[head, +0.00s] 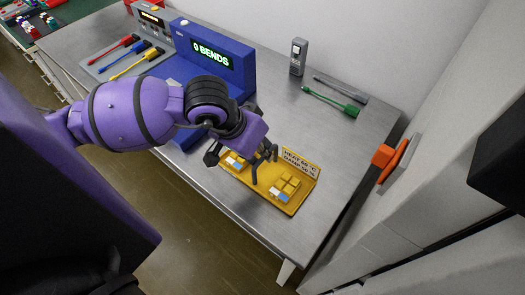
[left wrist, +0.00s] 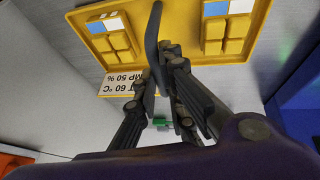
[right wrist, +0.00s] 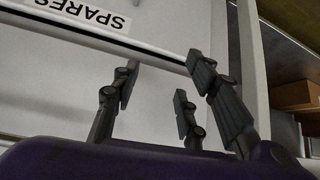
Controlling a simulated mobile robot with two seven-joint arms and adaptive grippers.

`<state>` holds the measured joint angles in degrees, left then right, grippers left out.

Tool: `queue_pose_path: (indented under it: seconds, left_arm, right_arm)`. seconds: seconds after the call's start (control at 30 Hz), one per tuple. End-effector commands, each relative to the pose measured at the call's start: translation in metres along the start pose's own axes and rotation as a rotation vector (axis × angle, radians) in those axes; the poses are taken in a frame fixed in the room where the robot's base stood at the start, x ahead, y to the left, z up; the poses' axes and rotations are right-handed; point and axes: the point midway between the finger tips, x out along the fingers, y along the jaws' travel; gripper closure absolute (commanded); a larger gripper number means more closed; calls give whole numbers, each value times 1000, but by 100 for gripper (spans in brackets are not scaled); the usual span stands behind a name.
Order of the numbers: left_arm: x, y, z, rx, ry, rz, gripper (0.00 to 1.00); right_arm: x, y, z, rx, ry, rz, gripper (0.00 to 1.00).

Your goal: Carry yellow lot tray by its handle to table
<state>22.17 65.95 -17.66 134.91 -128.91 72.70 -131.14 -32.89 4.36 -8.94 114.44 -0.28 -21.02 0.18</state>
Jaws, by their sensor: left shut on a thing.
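The yellow lot tray (head: 308,188) is at the front right part of the grey metal table (head: 340,135). It looks level; I cannot tell whether it touches the tabletop. It bears two groups of small yellow blocks with blue and white pieces, and a label plate reading "60 °C" and "50 %". My left gripper (head: 266,155) is shut on the tray's dark upright handle (left wrist: 152,40), which also shows in the head view (head: 254,173). The tray (left wrist: 190,35) fills the top of the left wrist view. My right gripper (right wrist: 160,82) is open and empty.
A blue tester (head: 225,65) reading "0 BENDS" stands behind the tray. Red, blue and yellow tools lie left; a green tool (head: 330,101) lies behind right. An orange part (head: 383,155) is beyond the right edge. A white front labelled "SPARES" (right wrist: 85,14) faces my right gripper.

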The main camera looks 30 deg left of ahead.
Motion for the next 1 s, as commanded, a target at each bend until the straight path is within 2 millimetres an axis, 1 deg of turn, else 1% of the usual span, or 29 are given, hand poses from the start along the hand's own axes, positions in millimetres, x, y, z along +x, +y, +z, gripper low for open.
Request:
queue_pose_path:
  seconds: [0.07, 0.1, 0.2, 0.47, 0.57, 0.67, 0.73, 0.9, 1.0]
  left_arm:
    - [0, 0, 0, 0, 1, 0, 100]
    - [0, 0, 0, 0, -1, 0, 86]
    - [0, 0, 0, 0, -1, 0, 72]
    - [0, 0, 0, 0, -1, 0, 72]
    - [-3, -1, 0, 0, -1, -1, 72]
    - [-14, -1, -1, 2, 2, -3, 72]
    - [-26, -2, 0, 3, 1, -4, 72]
    - [-63, -1, 0, 4, 0, -5, 72]
    - [-85, -2, 0, 2, 0, -6, 72]
  right_arm:
    - [1, 0, -2, -1, 4, -1, 60]
    - [2, 0, -3, -2, 6, -1, 60]
    - [3, 0, -6, -3, 10, -2, 60]
    - [4, -1, -7, -4, 12, -3, 60]
    - [3, 0, -6, -4, 11, -2, 60]
    - [2, 0, -4, -3, 8, -2, 60]
    - [1, 0, -2, -3, 4, -1, 60]
    - [-2, 1, -1, -1, 0, 1, 60]
    - [-4, 1, -4, 0, 4, 2, 60]
